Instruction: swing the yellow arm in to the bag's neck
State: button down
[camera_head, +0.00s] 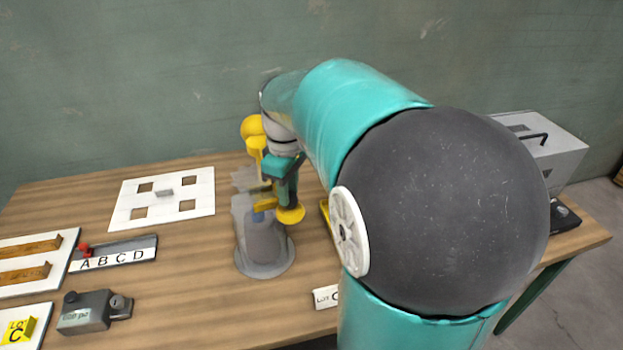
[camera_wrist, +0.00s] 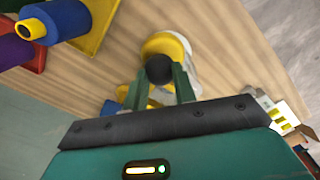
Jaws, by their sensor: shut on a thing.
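A grey, see-through bag (camera_head: 264,246) stands on the table in the head view, its upper part partly behind my gripper. The yellow arm (camera_head: 265,204) shows at the height of the bag's upper part; I cannot tell whether it touches the neck. A round yellow piece (camera_head: 290,214) is just right of it.
A white board with square holes (camera_head: 163,197), a lettered strip (camera_head: 115,254) and a grey box (camera_head: 85,312) lie to the left. A grey case (camera_head: 545,145) stands at the right. Spools (camera_wrist: 55,20) show in the wrist view. Bare table lies left of the bag.

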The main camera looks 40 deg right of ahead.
jog(key=shift+w+a+m, duration=0.25)
jog(key=shift+a+m, duration=0.05)
jog(key=shift+a, duration=0.35)
jog(key=shift+w+a+m, duration=0.25)
jog(key=shift+a+m, duration=0.05)
jog(key=shift+a, duration=0.5)
jog(key=c, duration=1.1)
grip_release()
jog(key=shift+w+a, duration=0.1)
jog(key=shift+w, duration=0.05)
jog(key=shift+c, duration=0.2)
notch_tip(320, 180, up, 14)
jog(key=shift+d, duration=0.2)
jog(key=shift+s+a+f, duration=0.1)
jog(key=shift+s, duration=0.1)
jog(key=s+a+f+m+t, duration=0.4)
jog(key=s+a+f+t, duration=0.1)
jog(key=s+a+f, duration=0.5)
jog(key=s+a, duration=0.2)
jog(key=s, duration=0.1)
jog(key=shift+s+f+t, duration=0.3)
jog(key=shift+f, duration=0.05)
